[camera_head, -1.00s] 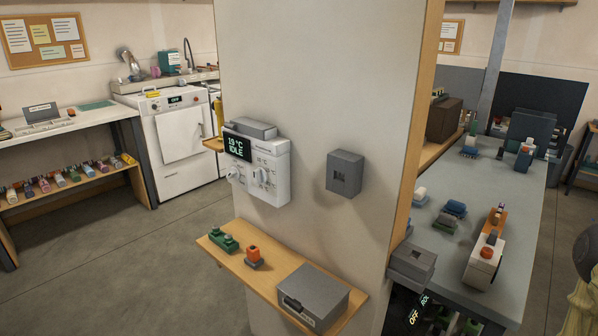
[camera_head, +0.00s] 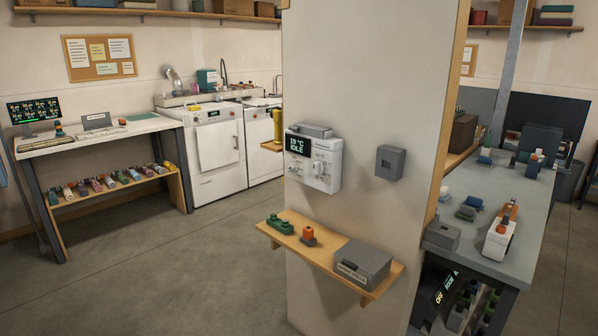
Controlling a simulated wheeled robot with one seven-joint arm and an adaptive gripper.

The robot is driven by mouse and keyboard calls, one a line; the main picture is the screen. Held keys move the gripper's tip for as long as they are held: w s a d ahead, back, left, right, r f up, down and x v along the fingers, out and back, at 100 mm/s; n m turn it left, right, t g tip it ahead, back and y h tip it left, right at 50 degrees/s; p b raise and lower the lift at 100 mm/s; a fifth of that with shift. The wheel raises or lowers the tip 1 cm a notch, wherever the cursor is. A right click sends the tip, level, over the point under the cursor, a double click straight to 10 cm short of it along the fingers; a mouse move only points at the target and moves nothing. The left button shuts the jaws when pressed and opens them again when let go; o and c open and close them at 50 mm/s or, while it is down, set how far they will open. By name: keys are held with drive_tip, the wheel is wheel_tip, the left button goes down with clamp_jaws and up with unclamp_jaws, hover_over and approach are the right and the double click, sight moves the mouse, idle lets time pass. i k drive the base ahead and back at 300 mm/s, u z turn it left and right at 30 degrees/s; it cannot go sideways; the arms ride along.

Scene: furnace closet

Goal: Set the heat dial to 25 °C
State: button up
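The heating control unit (camera_head: 313,162) is a white box fixed on the side of a pale wall panel. Its dark display (camera_head: 299,145) reads "19 °C IDLE". Below and beside the display are small white knobs. One knob (camera_head: 318,168) sits at the right of the front and another (camera_head: 294,168) at its lower left. I cannot tell from their markings which is the heat dial. A grey block lies on top of the unit. My gripper is not in view.
A grey wall box (camera_head: 390,162) is to the right. Open floor (camera_head: 190,265) lies to the left; a workbench (camera_head: 515,262) stands right.

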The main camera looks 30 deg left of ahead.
sight(319, 167)
drive_tip(key=u, duration=1.1)
